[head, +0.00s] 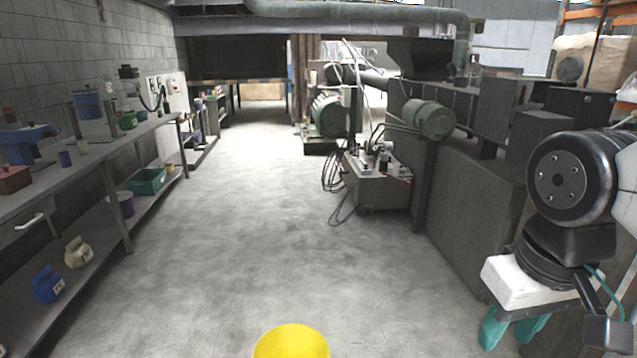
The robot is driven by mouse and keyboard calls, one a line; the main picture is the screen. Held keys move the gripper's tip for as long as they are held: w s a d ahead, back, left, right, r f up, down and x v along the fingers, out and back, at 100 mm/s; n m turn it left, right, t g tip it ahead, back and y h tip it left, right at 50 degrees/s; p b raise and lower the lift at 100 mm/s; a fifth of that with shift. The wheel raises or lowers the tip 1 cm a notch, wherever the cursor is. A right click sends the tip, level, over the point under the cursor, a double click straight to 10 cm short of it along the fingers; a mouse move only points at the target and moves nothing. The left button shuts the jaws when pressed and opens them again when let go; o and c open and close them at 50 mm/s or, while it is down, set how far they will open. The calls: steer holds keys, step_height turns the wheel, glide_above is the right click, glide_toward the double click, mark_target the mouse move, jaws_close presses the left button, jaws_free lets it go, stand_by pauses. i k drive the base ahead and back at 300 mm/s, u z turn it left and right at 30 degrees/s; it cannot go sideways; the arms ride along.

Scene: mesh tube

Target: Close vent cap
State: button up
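I cannot pick out a vent cap in the head view. My gripper (509,338) is at the lower right, hanging below the dark wrist of my arm. It has a white body and two teal fingers pointing down. The fingers stand apart, with nothing visible between them. It is beside the large grey machine, well away from the shelves on the left. A yellow rounded top (291,342) shows at the bottom edge; its lower part is cut off and I cannot tell what it is.
A workbench (60,188) with tools and containers runs along the left wall. A long grey machine (470,220) lines the right. A green motor (328,114) and a metal box (378,190) with loose cables stand farther back. The concrete floor (225,230) between is clear.

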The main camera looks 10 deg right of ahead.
mark_target(451, 66)
steer(key=i, duration=0.95)
steer(key=z, duration=0.7)
steer(key=i, duration=3)
steer(key=u, duration=0.9)
steer(key=i, duration=0.95)
steer(key=z, duration=1.25)
